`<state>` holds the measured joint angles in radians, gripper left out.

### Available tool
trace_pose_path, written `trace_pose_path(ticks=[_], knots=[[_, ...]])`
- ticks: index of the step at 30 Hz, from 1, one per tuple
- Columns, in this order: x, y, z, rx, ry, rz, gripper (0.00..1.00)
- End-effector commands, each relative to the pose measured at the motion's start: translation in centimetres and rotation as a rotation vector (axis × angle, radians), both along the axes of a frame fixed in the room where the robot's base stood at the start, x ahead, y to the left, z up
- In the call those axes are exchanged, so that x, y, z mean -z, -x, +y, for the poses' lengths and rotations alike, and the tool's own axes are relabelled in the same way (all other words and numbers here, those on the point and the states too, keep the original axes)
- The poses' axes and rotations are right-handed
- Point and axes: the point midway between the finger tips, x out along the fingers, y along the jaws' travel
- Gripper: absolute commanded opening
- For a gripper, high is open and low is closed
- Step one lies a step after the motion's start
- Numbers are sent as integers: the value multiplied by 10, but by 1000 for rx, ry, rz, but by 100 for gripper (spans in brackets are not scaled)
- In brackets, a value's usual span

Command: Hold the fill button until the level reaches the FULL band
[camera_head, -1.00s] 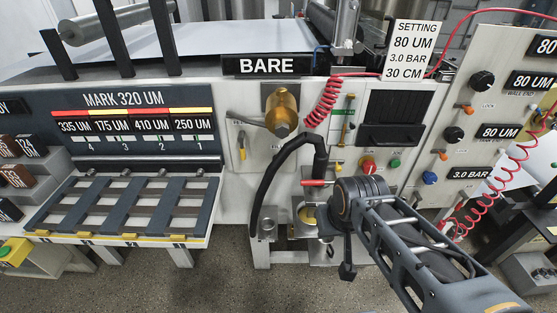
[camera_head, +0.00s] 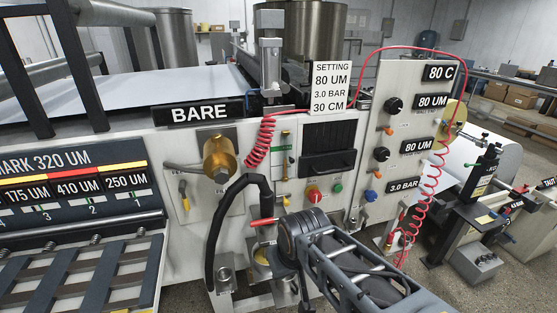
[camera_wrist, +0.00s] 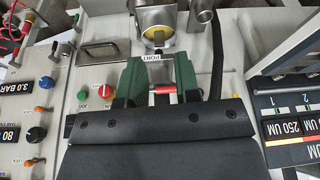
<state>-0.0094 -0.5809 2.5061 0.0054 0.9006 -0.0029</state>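A green push button (camera_head: 337,187) sits beside a red knob (camera_head: 314,193) on the white panel. The wrist view shows the green button (camera_wrist: 82,95) and the red knob (camera_wrist: 105,90) left of my fingers. I cannot tell which control is the fill button. A narrow vertical gauge (camera_head: 285,150) has green above and yellow below; its level is too small to read. My gripper (camera_wrist: 160,80) has its green fingers apart. A red handle (camera_wrist: 162,90) shows between them; contact is unclear. The same red handle (camera_head: 262,222) is beside my wrist in the head view, where my fingers are hidden.
A black hose (camera_head: 217,220) curves left of my wrist. A port cup with a yellow inside (camera_wrist: 157,37) lies beyond my fingers. A coiled red hose (camera_head: 430,195) hangs at right. A slatted rack (camera_head: 85,270) stands at lower left. Grey floor shows below.

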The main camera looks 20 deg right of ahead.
Motion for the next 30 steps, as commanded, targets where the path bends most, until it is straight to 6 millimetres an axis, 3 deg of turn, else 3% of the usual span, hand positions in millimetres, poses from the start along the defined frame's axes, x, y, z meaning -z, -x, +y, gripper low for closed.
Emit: trace_pose_path(ticks=[9, 30], knots=[[0, 0, 0, 0, 0, 0, 0], [0, 0, 0, 0, 0, 0, 0]])
